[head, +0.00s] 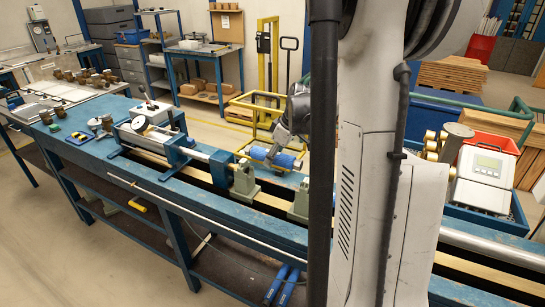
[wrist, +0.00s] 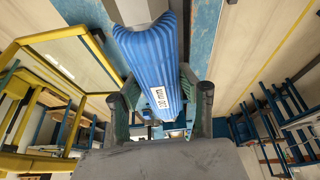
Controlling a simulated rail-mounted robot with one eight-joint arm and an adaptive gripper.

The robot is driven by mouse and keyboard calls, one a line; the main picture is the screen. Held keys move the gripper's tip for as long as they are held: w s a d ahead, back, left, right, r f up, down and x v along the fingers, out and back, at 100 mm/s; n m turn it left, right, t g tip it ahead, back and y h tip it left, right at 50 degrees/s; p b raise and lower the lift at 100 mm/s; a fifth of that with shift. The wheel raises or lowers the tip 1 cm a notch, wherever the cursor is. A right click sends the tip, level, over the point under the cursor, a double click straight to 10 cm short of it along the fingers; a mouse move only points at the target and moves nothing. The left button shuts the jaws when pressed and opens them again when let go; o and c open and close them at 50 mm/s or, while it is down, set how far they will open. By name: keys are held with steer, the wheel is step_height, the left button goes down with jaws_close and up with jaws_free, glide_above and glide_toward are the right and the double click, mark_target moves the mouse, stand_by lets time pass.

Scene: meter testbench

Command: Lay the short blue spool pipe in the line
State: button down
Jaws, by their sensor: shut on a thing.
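The short blue spool pipe (head: 285,160) is above the bench line, near the two grey-green supports, the left one (head: 245,184) and the right one (head: 298,204). In the wrist view the ribbed blue pipe (wrist: 152,62) carries a white label marked in mm. My gripper (head: 273,153) is shut on the pipe from above, around its middle. In the wrist view its dark fingers stand on both sides of the pipe. I cannot tell whether the pipe touches the supports. My column hides the line to the right of them.
The blue bench (head: 150,178) carries a clamp with a blue end (head: 222,163) left of the pipe and a round gauge (head: 140,124). A yellow frame (head: 262,105) stands behind the bench.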

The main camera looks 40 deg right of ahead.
steer(key=shift+s+f+b, duration=0.1)
steer(key=shift+f+b, duration=0.25)
steer(key=shift+f, duration=0.3)
steer(key=shift+f+b, duration=1.1)
steer(key=shift+f, duration=1.05)
steer(key=shift+f+b, duration=0.5)
steer(key=shift+b, duration=0.3)
steer(key=shift+f+b, duration=1)
steer(key=shift+f, duration=0.25)
steer(key=shift+f+b, duration=0.3)
steer(key=c, duration=1)
jaws_free()
steer(key=shift+c, duration=0.2)
steer(key=shift+r, duration=0.1)
steer(key=shift+r+p, duration=2.9)
steer(key=shift+r, duration=2.25)
